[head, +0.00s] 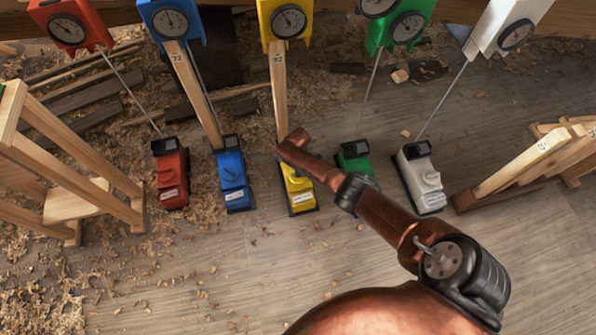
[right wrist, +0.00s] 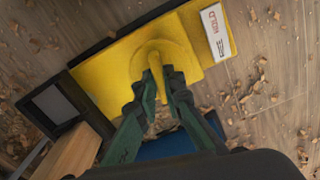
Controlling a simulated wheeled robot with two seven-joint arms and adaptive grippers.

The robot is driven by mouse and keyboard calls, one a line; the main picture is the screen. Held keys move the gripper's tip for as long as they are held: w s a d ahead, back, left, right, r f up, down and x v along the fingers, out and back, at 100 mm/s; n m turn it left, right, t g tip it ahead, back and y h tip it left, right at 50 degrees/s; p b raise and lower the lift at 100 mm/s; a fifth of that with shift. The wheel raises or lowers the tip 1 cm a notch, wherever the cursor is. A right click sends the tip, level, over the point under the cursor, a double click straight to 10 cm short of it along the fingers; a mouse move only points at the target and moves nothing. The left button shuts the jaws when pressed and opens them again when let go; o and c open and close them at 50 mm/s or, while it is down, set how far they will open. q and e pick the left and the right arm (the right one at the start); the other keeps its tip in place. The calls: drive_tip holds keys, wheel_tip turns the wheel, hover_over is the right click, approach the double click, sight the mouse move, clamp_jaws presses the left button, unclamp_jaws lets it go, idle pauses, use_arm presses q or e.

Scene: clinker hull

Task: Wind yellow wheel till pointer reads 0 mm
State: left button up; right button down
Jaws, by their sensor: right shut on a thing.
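The yellow wheel (right wrist: 139,62) is a round disc with a raised bar (right wrist: 153,62), on a yellow base unit (right wrist: 192,35). My right gripper (right wrist: 160,78) has its green fingers on either side of the bar, shut on it. In the head view, my right arm reaches over the yellow unit (head: 300,196) and hides the wheel and fingers. Above it, the yellow gauge housing (head: 265,10) carries a round dial (head: 289,21) with a dark pointer. The pointer leans to the upper left; the reading is too small to tell. My left gripper is out of view.
Red (head: 172,180), blue (head: 232,180), green (head: 355,160) and white (head: 421,180) units stand beside the yellow one. A wooden post (head: 279,90) rises behind the yellow unit. Wooden trestles (head: 75,175) stand left and more timber (head: 530,160) right. Shavings litter the floor.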

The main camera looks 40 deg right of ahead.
drive_tip(key=c, duration=2)
unclamp_jaws()
drive_tip(key=shift+c, duration=0.2)
wheel_tip(320, 180, up, 12)
